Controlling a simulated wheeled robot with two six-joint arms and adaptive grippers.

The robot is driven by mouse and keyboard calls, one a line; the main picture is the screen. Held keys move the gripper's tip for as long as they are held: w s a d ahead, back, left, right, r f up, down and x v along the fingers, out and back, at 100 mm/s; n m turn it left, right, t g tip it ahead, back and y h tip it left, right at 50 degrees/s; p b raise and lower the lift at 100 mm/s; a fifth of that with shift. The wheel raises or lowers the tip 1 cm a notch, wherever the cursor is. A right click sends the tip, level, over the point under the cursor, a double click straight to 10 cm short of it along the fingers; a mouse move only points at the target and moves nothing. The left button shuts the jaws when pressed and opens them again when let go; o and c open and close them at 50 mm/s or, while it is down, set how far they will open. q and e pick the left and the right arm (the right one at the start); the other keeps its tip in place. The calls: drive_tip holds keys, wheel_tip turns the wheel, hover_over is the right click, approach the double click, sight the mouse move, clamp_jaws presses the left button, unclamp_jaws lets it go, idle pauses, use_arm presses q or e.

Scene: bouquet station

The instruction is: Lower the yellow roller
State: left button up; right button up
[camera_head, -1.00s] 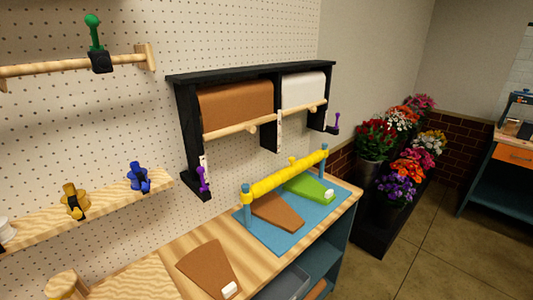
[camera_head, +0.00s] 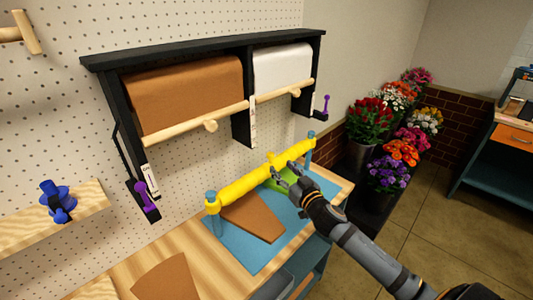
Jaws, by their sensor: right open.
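The yellow roller (camera_head: 240,185) is a long bar held between two blue posts above the blue mat (camera_head: 246,256). It has a small yellow knob (camera_head: 270,157) near its middle. My right gripper (camera_head: 284,171) is open at the roller's right half, close to the knob. I cannot tell whether its fingers touch the roller. A brown sheet (camera_head: 254,219) lies on the mat under the roller. My left gripper is not in view.
A black wall rack (camera_head: 118,110) with brown and white paper rolls hangs above the bench, with purple levers (camera_head: 146,198) at its lower ends. Another brown sheet (camera_head: 166,279) lies on the bench at the front. Flower buckets (camera_head: 362,155) stand right of the bench.

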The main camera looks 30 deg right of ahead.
sight(272, 157)
drive_tip(key=w, duration=1)
drive_tip(key=shift+w+d+f, duration=0.1)
drive_tip(key=shift+f, duration=0.15)
drive_tip(key=shift+c, duration=0.3)
drive_tip(key=shift+r, duration=0.1)
drive_tip(key=shift+c, duration=1.2)
clamp_jaws()
